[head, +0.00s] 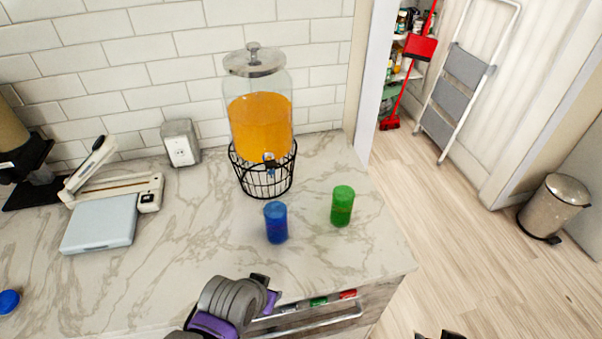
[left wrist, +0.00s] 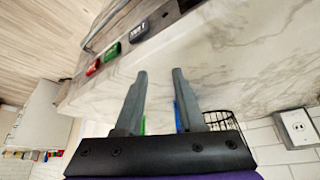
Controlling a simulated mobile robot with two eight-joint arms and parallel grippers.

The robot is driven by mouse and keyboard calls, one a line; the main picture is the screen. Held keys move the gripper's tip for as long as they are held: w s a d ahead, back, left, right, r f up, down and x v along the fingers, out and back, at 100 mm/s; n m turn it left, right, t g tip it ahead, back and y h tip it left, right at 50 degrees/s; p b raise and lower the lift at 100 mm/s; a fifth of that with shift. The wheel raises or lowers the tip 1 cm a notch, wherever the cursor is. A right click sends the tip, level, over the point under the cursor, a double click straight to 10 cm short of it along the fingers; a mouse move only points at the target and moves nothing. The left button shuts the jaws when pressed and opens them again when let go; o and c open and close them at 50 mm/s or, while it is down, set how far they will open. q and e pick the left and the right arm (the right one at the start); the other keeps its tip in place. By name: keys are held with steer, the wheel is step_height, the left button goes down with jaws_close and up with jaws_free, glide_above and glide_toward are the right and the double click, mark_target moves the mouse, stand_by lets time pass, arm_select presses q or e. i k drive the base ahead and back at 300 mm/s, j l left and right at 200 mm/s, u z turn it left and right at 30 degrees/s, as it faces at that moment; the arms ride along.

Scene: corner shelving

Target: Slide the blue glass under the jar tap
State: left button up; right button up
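The blue glass (head: 276,223) stands upright on the marble counter, in front of the jar's wire stand and apart from it. The jar (head: 260,115) holds orange liquid, and its tap (head: 270,163) points forward above and behind the glass. My left gripper (head: 268,288) is at the counter's front edge, short of the glass. In the left wrist view its two fingers (left wrist: 159,74) are spread with nothing between the tips. A sliver of the blue glass (left wrist: 178,116) shows beside one finger, which hides the rest. A dark tip at the head view's bottom edge (head: 440,335) may be my right gripper.
A green glass (head: 342,206) stands to the right of the blue one. The black wire stand (head: 265,178) holds the jar. The counter between gripper and blue glass is clear.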

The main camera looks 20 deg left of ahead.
mark_target(276, 213)
steer(key=i+l+u, duration=0.1)
steer(key=l+u, duration=0.45)
steer(key=u, duration=0.2)
steer(key=l+u, duration=0.35)
